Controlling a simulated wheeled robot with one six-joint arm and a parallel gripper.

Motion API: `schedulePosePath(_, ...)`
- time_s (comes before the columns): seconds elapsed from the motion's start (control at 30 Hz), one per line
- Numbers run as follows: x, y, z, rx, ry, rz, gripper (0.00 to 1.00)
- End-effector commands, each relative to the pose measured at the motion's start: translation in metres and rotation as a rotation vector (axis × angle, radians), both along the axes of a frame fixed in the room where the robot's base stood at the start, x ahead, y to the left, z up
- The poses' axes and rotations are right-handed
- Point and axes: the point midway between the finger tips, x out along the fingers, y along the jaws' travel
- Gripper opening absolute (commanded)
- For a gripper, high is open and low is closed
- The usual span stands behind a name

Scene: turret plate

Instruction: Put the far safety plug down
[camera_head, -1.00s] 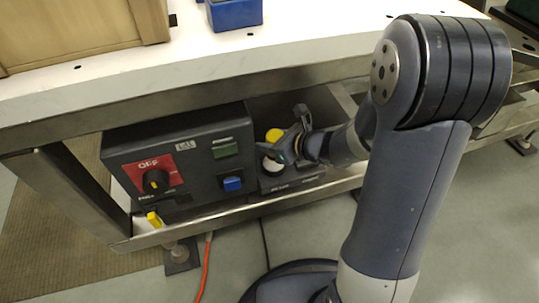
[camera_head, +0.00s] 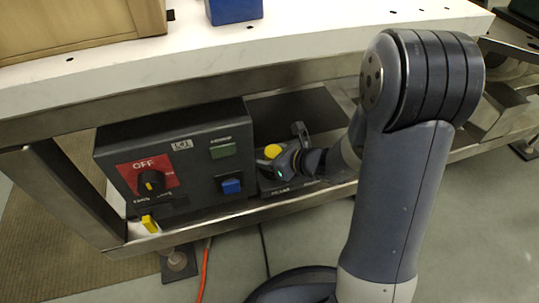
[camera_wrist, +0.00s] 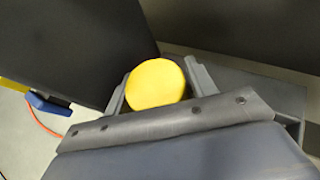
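The safety plug has a round yellow top (camera_head: 272,151). In the wrist view the yellow top (camera_wrist: 156,84) sits between the two fingers, with one finger close against each side. My gripper (camera_head: 287,158) is shut on the plug; in the wrist view my gripper (camera_wrist: 158,88) comes in from below. The plug is low over the dark labelled panel (camera_head: 285,188) to the right of the control box. The plug's lower part is hidden, so I cannot tell whether it touches the panel.
The control box (camera_head: 205,160) with a red OFF plate (camera_head: 148,174), a green label and a blue button (camera_head: 231,186) stands close on the left. A yellow tab (camera_head: 150,223) is at its lower left. A steel frame rail (camera_head: 200,222) runs in front, and the white tabletop (camera_head: 300,52) overhangs above.

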Motion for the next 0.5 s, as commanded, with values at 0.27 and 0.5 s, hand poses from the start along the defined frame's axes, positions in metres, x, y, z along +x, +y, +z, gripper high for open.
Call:
schedulePosePath(0.27,0.0,0.0,0.003,0.0,0.0,0.0,0.53)
schedulePosePath(0.5,-0.019,-0.024,0.023,0.0,0.0,-0.007,0.53)
